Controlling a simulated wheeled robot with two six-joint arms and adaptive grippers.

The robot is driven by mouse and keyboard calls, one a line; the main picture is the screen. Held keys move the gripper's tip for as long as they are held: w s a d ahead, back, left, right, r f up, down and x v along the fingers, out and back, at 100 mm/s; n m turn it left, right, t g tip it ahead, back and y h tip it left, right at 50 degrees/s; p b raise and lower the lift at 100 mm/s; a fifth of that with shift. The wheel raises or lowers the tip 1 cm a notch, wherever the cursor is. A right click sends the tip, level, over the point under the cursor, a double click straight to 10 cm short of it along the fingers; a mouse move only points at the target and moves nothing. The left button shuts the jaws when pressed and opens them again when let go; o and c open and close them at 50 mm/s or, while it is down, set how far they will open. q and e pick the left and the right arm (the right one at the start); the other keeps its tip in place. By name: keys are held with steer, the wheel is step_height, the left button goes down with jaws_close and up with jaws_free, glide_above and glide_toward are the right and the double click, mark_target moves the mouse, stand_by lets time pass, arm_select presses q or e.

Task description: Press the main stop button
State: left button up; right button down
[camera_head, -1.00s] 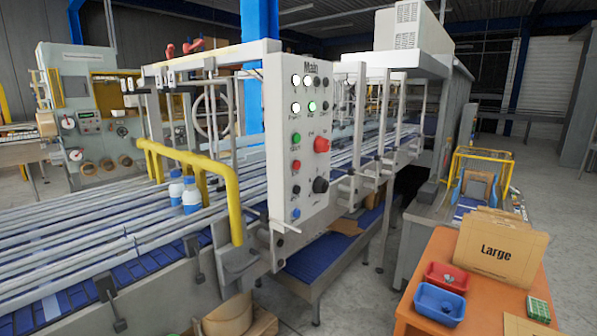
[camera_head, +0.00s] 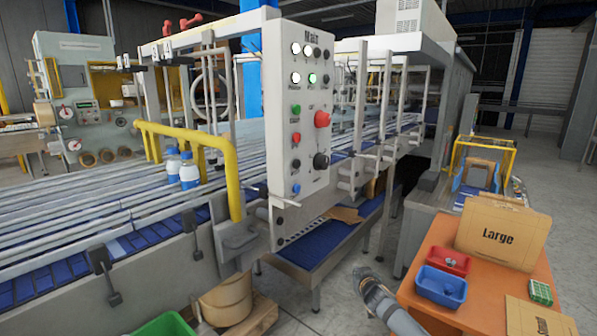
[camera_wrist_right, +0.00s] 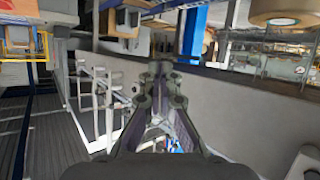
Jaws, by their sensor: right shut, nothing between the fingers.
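The white control panel headed "Main" (camera_head: 306,215) stands upright beside the conveyor in the head view. Its left column has a green button (camera_head: 296,110), a small red button (camera_head: 296,137), a black button and a blue button. A large red knob (camera_head: 322,119) and a large black knob (camera_head: 321,161) sit on the right. The small labels are not legible. My right gripper (camera_head: 364,274) is shut and empty, low and right of the panel, apart from it. It also shows shut in the right wrist view (camera_wrist_right: 160,72). My left gripper is not in view.
An orange table (camera_head: 408,290) at right holds a red tray (camera_head: 449,260), a blue tray (camera_head: 441,286) and a "Large" carton (camera_head: 497,236). A yellow rail (camera_head: 232,180) stands left of the panel. Bottles (camera_head: 189,174) stand on the conveyor. Floor shows between panel and table.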

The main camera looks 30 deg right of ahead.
mark_target(297, 138)
steer(key=w+a+r+m+t+h+b, duration=0.1)
steer(key=a+r+t+b, duration=0.15)
steer(key=r, duration=1.05)
steer(key=w+a+r+t+b, duration=0.1)
steer(key=w+r+t, duration=0.15)
steer(key=r, duration=0.95)
steer(key=s+a+r+t+b, duration=0.1)
steer(key=s+a+r+t, duration=0.1)
steer(key=r, duration=0.5)
steer(key=s+a+r+t+b, duration=0.1)
steer(key=s+a+r+t, duration=0.1)
steer(key=s+a+r, duration=0.3)
steer(key=s+a+r+t+y+b, duration=0.1)
steer(key=s+a+r+t, duration=0.1)
steer(key=a+r, duration=0.3)
step_height(297, 138, up, 4)
steer(key=shift+s+a+r, duration=0.15)
steer(key=shift+s+a, duration=0.1)
steer(key=shift+s, duration=0.6)
steer(key=w+a+p, duration=0.3)
steer(key=w+p, duration=0.5)
steer(key=p, duration=0.4)
steer(key=shift+w+a, duration=0.15)
steer(key=shift+a, duration=0.05)
